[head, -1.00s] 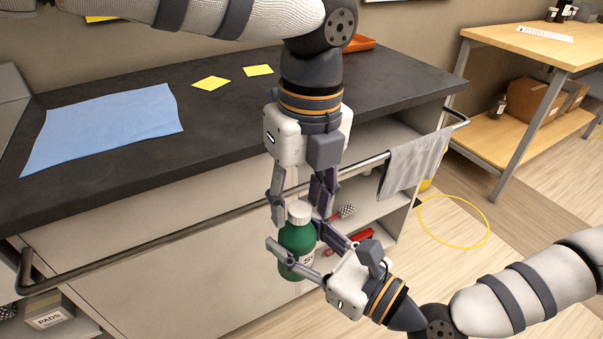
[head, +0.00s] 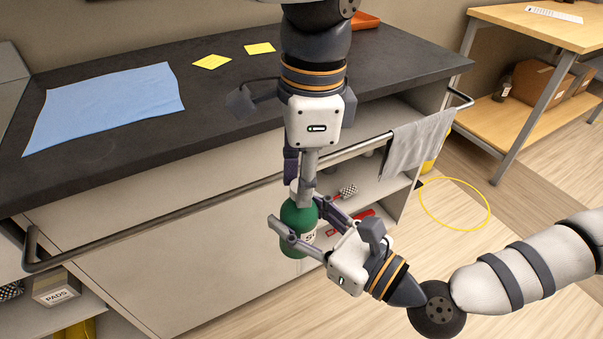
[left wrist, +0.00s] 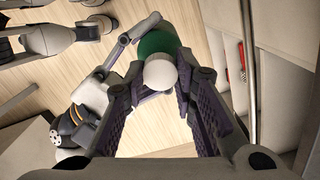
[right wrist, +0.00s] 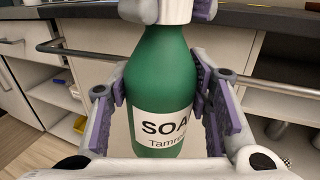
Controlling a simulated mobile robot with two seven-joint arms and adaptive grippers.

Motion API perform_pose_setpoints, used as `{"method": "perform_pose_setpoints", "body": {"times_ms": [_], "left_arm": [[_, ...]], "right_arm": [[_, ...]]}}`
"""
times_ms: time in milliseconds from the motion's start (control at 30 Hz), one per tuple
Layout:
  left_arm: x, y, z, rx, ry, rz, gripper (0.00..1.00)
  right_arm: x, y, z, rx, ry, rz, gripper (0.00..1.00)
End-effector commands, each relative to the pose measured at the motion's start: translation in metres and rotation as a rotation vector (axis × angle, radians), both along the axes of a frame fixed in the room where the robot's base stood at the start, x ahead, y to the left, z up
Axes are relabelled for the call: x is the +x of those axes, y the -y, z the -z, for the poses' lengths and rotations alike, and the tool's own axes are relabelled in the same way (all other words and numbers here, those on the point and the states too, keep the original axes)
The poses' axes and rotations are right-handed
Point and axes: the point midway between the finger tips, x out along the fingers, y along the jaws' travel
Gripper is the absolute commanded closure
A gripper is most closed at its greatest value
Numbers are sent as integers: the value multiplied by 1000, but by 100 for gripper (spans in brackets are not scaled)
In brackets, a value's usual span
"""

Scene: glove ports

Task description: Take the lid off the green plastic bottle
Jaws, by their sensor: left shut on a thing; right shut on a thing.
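The green plastic bottle (head: 297,215) is upright in front of the counter, with a white label reading "SOA…" in the right wrist view (right wrist: 160,85). My right gripper (head: 298,226) is shut on the bottle's body, one finger on each side. The white lid (left wrist: 160,74) sits on top of the bottle, and its lower part shows in the right wrist view (right wrist: 174,10). My left gripper (head: 303,190) comes from above and is shut on the lid. Its fingers hide most of the lid in the head view.
The dark counter (head: 230,140) is behind the bottle, with a metal rail (head: 180,215) along its front close to both grippers. A grey towel (head: 417,142) hangs on the rail. Open shelves lie below.

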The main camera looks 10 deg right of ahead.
Motion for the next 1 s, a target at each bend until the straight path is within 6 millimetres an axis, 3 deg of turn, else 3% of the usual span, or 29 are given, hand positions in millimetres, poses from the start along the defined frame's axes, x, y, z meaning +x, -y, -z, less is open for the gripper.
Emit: {"method": "perform_pose_setpoints", "body": {"times_ms": [133, 300, 567, 600, 700, 1000], "left_arm": [[1, 0, 0, -3, 36, -493, 100], [0, 0, 0, -6, 51, -752, 100], [0, 0, 0, -5, 53, -769, 100], [0, 0, 0, -4, 53, -769, 73], [0, 0, 1, -4, 52, -768, 55], [0, 1, -4, -6, 51, -767, 55]], "right_arm": [[0, 0, 0, 0, 0, 0, 100], [0, 0, 0, 0, 0, 0, 100], [0, 0, 0, -1, -1, 0, 100], [0, 0, 0, -1, -1, 0, 100], [0, 0, 0, -1, -1, -1, 100], [0, 0, 0, 0, 0, 0, 100]]}}
